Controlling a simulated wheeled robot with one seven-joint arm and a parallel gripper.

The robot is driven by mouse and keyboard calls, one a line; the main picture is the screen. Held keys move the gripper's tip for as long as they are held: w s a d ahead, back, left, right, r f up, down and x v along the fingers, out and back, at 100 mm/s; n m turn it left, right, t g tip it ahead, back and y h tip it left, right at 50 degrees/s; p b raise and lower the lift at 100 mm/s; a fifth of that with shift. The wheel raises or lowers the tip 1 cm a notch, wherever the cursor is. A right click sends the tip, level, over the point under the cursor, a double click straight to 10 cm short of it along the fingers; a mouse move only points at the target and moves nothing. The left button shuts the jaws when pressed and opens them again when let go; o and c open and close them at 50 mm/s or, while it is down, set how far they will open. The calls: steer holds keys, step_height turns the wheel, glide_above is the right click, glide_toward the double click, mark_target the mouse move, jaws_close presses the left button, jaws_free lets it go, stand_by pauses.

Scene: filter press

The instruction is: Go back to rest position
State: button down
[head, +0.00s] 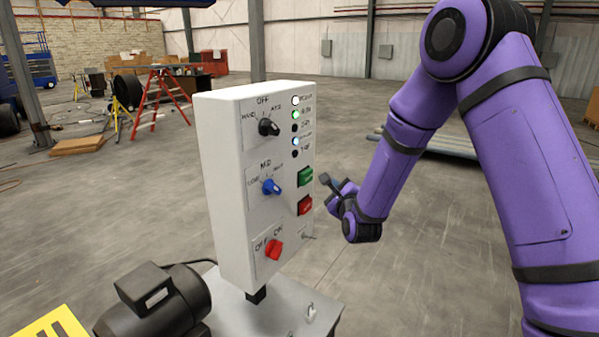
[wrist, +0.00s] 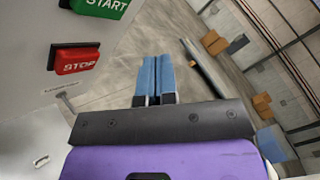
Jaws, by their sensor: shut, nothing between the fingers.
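My purple arm comes in from the right in the head view, bent downward. My gripper (head: 325,180) is beside the right edge of a white control panel (head: 228,190), near its green START button (head: 305,177) and red STOP button (head: 305,205). In the wrist view, the two blue fingers of my gripper (wrist: 156,60) are pressed together with nothing between them. The red STOP button (wrist: 77,59) and green START button (wrist: 104,7) are to the left of the fingers, apart from them.
The panel has a black knob (head: 268,127), a blue knob (head: 271,187) and a red knob (head: 274,250). A black motor (head: 155,300) is at lower left. A red ladder (head: 163,95) stands behind on the open concrete floor.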

steer(key=s+d+r+n+g, duration=0.3)
steer(key=s+r+n, duration=0.3)
steer(key=r, duration=0.2)
steer(key=s+d+r+n+g, duration=0.3)
steer(key=s+r+n, duration=0.3)
steer(key=s+r, duration=0.1)
steer(key=s+d+r+n+g, duration=0.1)
steer(key=s+n, duration=0.3)
steer(key=s, duration=0.6)
steer(key=s+d+r+n+g+h, duration=0.1)
steer(key=s+d+n+g, duration=0.2)
steer(key=s, duration=0.7)
steer(key=s+d+r+n+g+h, duration=0.1)
steer(key=s+n, duration=0.4)
steer(key=s, duration=0.5)
steer(key=shift+d+r+n+g, duration=0.2)
steer(key=shift+d+n+g, duration=0.1)
steer(key=shift+d+g, duration=0.7)
steer(key=shift+a, duration=0.2)
